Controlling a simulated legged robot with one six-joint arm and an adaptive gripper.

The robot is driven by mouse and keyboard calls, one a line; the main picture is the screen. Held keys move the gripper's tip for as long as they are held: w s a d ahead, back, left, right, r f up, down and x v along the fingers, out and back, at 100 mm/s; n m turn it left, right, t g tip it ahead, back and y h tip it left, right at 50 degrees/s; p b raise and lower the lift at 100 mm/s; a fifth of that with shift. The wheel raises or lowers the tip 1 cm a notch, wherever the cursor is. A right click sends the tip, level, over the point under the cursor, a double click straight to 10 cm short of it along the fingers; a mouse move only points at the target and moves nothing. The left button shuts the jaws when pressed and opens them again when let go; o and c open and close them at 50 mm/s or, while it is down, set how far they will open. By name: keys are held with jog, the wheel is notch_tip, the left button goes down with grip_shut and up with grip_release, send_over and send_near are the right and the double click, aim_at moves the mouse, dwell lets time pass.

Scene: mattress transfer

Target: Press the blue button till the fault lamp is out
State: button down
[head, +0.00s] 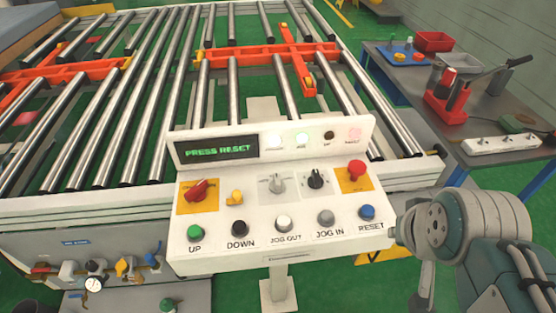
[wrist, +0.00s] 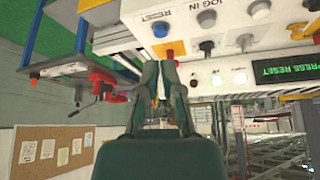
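The blue button (head: 367,212), labelled RESET, is at the right end of the lower row on the white control panel (head: 240,262). It also shows in the wrist view (wrist: 160,30), where the panel appears upside down. The fault lamp (head: 354,134) at the panel's upper right glows pale pink. The display (head: 217,150) reads PRESS RESET in green. My gripper (wrist: 161,66) points toward the panel's RESET end, and its tips look apart from the button. Its fingers are close together, but whether the tips meet is unclear. Nothing is visibly held.
A red knob (head: 355,171) stands above the blue button. A grey button (head: 326,217), labelled JOG IN, sits to its left. A roller conveyor (head: 160,100) lies behind the panel. A side table (head: 495,165) with red bins and tools stands at right.

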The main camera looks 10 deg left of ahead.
jog(key=n, duration=0.1)
jog(key=n+g+h, duration=0.2)
jog(key=n+g, duration=0.3)
jog(key=n, duration=1.5)
send_over(367, 209)
jog(key=a, duration=0.2)
jog(key=shift+r, duration=0.3)
jog(key=f, duration=0.4)
jog(key=d+f, duration=0.1)
jog(key=f, duration=0.9)
jog(key=shift+d, duration=0.35)
jog(key=shift+y, duration=0.3)
